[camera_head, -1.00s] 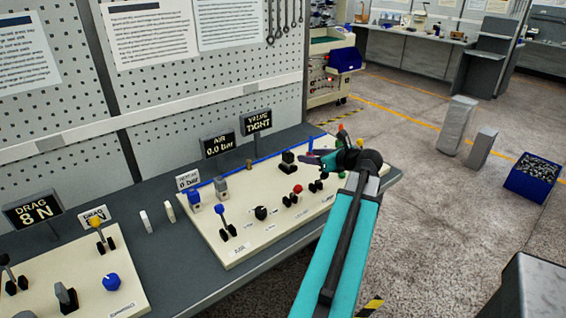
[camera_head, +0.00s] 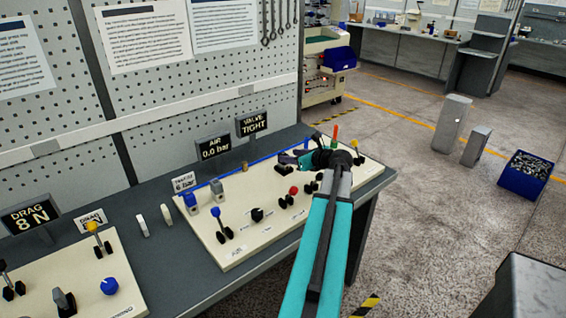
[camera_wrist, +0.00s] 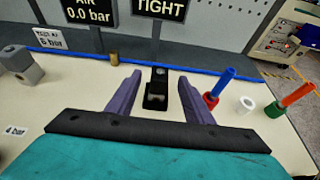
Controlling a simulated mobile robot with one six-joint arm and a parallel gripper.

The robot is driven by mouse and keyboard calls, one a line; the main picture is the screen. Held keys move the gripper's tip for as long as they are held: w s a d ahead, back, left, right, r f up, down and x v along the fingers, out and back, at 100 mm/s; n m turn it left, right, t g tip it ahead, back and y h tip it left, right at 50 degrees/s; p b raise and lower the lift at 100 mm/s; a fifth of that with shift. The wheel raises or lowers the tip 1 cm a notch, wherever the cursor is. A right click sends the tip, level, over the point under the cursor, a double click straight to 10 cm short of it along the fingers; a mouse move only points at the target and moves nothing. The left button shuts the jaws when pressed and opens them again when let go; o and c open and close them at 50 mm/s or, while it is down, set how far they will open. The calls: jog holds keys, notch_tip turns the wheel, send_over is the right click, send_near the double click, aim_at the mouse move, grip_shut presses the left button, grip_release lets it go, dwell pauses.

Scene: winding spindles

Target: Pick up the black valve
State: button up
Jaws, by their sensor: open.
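The black valve (camera_wrist: 156,90) is a small black block standing on the cream panel (camera_wrist: 70,95). In the wrist view it stands upright between the two purple fingers of my gripper (camera_wrist: 160,77), apart from both. The gripper is open and empty, its tips reaching to either side of the valve. In the head view my gripper (camera_head: 290,157) is over the right part of the panel, and the valve (camera_head: 282,169) is partly hidden behind the fingers and wrist.
A blue-and-red lever (camera_wrist: 217,88) and a white cylinder (camera_wrist: 245,105) stand right of the gripper. A brass peg (camera_wrist: 114,59) is to the left, and a blue strip (camera_wrist: 90,60) runs behind. Display signs (camera_head: 252,125) stand at the back.

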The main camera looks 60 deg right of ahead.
aim_at(284, 153)
jog(key=shift+w+f, duration=0.1)
jog(key=shift+w, duration=0.05)
jog(key=shift+p+x, duration=0.85)
jog(key=shift+x, duration=1.75)
jog(key=shift+c, duration=0.2)
grip_shut()
jog(key=shift+r+b, duration=0.8)
jog(key=shift+r, duration=4.2)
